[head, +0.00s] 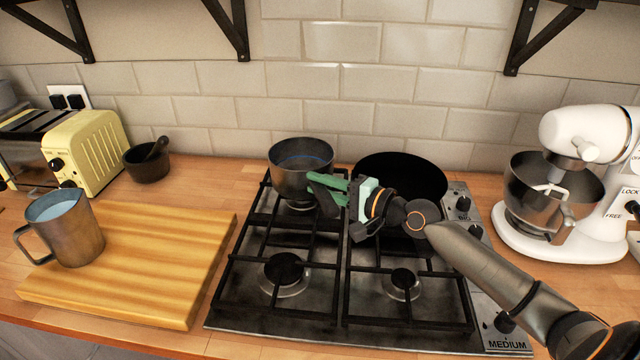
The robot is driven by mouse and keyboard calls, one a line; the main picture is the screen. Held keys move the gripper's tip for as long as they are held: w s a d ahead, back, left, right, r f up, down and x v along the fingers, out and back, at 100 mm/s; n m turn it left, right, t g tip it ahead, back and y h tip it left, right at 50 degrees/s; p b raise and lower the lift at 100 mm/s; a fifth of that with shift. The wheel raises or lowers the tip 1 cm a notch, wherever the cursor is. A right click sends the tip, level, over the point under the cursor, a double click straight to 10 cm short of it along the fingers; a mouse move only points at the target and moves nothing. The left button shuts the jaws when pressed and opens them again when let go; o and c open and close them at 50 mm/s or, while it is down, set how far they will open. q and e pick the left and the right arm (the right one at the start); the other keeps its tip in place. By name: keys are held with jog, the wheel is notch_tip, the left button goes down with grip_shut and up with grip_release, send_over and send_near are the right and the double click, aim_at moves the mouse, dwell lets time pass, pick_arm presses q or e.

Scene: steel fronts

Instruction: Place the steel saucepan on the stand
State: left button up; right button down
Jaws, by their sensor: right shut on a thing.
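The steel saucepan (301,180) is upright over the back left burner of the hob, with a bluish inside. I cannot tell whether its base touches the black grate (312,250) or is just above it. My right gripper (328,190) reaches in from the right and is shut at the saucepan's right side, on its handle, which the green fingers mostly hide. No separate stand can be made out; the hob's grate is the only stand-like support in view. My left gripper is not in view.
A wide black pan (405,170) sits on the back right burner, partly behind my right arm. A wooden board (150,265) with a metal jug (66,235) lies left of the hob. A mortar (147,163), yellow toaster (90,150) and white mixer (575,180) stand around. The front burners are clear.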

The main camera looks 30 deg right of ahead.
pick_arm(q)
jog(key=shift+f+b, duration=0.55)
pick_arm(e)
jog(key=shift+f, duration=0.35)
jog(key=c, duration=0.7)
grip_release()
jog(key=shift+f, duration=0.15)
jog(key=shift+o, duration=0.3)
jog(key=shift+f, duration=0.35)
jog(key=shift+r, duration=0.1)
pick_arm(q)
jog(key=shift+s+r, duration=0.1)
pick_arm(e)
jog(key=shift+s, duration=0.15)
